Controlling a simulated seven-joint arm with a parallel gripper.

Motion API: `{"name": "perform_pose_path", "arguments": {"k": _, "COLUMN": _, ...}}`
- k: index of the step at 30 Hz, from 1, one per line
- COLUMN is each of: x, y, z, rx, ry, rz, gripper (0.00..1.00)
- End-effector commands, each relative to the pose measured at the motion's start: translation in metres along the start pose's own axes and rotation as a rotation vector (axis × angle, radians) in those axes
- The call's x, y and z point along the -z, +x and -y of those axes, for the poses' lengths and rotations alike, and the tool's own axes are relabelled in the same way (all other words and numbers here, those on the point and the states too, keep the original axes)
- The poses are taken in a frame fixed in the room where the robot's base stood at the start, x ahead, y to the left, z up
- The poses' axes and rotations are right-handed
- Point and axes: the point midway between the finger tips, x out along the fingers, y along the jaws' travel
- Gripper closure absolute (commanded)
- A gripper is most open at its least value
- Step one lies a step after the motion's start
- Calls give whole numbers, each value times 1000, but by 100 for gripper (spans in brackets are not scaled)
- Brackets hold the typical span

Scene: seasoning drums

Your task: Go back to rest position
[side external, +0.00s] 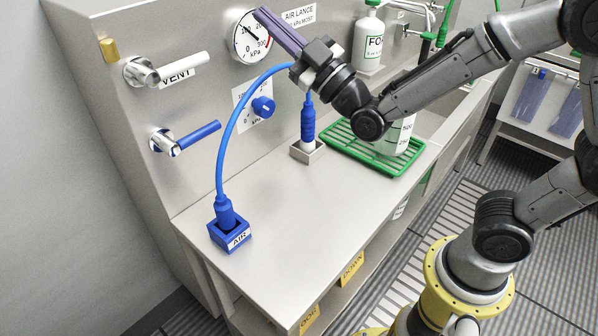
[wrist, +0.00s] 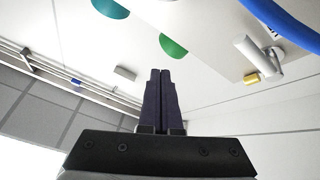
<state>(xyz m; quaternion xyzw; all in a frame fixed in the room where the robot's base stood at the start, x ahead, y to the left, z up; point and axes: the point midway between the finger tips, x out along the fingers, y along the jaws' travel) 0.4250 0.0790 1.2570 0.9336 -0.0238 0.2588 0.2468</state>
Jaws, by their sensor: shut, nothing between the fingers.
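My gripper (side external: 279,32) is in the side external view, raised in front of the panel near the pressure gauge (side external: 251,37). Its long purple fingers point up and to the left, close together, with nothing between them. In the wrist view the fingers (wrist: 160,84) are side by side and touching. They point toward the upper wall and ceiling area. The gripper appears clear of the bench top (side external: 278,216).
A blue hose runs from the AIR socket (side external: 231,236) up behind my gripper. A blue-handled connector (side external: 308,122) stands in a grey holder (side external: 307,152). A bottle (side external: 398,136) stands on a green rack (side external: 350,150). Levers VENT (side external: 180,70) and blue (side external: 198,135) project from the panel.

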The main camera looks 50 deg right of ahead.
Motion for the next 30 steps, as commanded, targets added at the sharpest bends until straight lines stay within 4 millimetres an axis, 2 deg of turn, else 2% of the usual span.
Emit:
{"name": "perform_pose_path", "arguments": {"k": 1, "x": 8, "y": 3, "z": -17, "rx": 4, "ry": 14, "rz": 30, "gripper": 100}}
{"name": "perform_pose_path", "arguments": {"k": 3, "x": 12, "y": 3, "z": -32, "rx": 29, "ry": 40, "rz": 92, "gripper": 100}}
{"name": "perform_pose_path", "arguments": {"k": 7, "x": 16, "y": -8, "z": -53, "rx": 80, "ry": 93, "rz": 222, "gripper": 100}}
{"name": "perform_pose_path", "arguments": {"k": 11, "x": 14, "y": -31, "z": -65, "rx": 132, "ry": 147, "rz": 369, "gripper": 100}}
{"name": "perform_pose_path", "arguments": {"k": 14, "x": 10, "y": -55, "z": -70, "rx": 169, "ry": 189, "rz": 492, "gripper": 100}}
{"name": "perform_pose_path", "arguments": {"k": 20, "x": -4, "y": -121, "z": -69, "rx": 235, "ry": 276, "rz": 771, "gripper": 100}}
{"name": "perform_pose_path", "arguments": {"k": 30, "x": -33, "y": -262, "z": -46, "rx": 330, "ry": 401, "rz": 1336, "gripper": 100}}
